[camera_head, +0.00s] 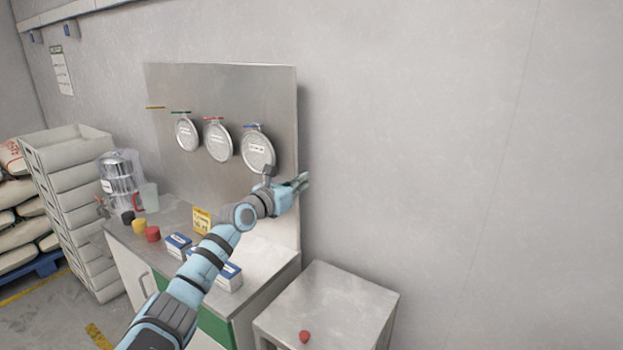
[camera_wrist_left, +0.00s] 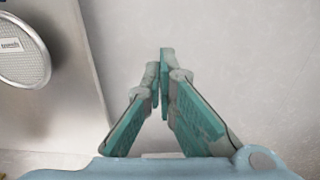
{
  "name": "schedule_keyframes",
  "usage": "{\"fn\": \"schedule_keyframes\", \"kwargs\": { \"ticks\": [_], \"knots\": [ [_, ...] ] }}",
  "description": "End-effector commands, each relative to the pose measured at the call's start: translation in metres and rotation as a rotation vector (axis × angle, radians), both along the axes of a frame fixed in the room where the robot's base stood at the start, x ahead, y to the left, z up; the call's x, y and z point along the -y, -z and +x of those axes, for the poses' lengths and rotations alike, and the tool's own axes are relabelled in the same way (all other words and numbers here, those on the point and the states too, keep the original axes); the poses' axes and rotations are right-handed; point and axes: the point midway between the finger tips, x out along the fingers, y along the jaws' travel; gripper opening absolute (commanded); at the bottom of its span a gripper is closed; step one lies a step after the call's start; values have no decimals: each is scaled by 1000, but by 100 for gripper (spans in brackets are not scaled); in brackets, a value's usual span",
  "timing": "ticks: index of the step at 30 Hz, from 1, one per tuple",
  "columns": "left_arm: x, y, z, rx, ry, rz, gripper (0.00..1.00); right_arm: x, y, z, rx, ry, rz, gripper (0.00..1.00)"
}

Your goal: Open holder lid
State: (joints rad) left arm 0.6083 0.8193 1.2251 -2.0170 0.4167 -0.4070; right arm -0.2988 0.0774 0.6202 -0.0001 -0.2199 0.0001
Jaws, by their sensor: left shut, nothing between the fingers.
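Three round metal lids hang in a row on the upright steel panel (camera_head: 230,85). They are the left lid with a green strip (camera_head: 187,134), the middle lid with a red strip (camera_head: 219,142) and the right lid with a blue strip (camera_head: 257,150). My left gripper (camera_head: 303,181) is at the panel's right edge, to the right of and below the right lid, and apart from it. In the left wrist view its fingers (camera_wrist_left: 164,62) come together at the tips with nothing between them. A lid (camera_wrist_left: 22,52) shows at that view's left edge, partly cut off. My right gripper is not in view.
A steel counter (camera_head: 262,255) below the panel holds small boxes, a yellow card (camera_head: 201,219), coloured caps and a clear dispenser (camera_head: 121,178). A lower steel table (camera_head: 335,300) with a red object (camera_head: 304,336) stands at right. Stacked crates (camera_head: 70,190) stand left.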

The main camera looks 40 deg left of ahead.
Motion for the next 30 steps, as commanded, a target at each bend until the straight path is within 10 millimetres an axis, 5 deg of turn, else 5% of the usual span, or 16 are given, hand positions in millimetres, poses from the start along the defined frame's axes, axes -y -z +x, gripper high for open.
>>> {"fn": "schedule_keyframes", "kwargs": {
  "ticks": [10,13,15,17,18,21,24,30],
  "knots": [
    [12,-3,0,27,19,-34,0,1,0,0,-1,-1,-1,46],
    [57,-1,-3,165,91,-219,0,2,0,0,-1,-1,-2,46],
    [104,7,-29,365,138,-603,0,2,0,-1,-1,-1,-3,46],
    [115,42,-73,513,39,-1083,0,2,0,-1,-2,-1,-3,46],
    [112,75,-102,567,-85,-1362,0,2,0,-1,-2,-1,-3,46],
    [117,163,-165,586,-434,-1827,0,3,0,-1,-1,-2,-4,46],
    [142,228,-220,537,-754,-2086,0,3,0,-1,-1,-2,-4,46],
    [203,297,-308,384,-1246,-2312,0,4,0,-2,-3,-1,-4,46]
  ]
}}
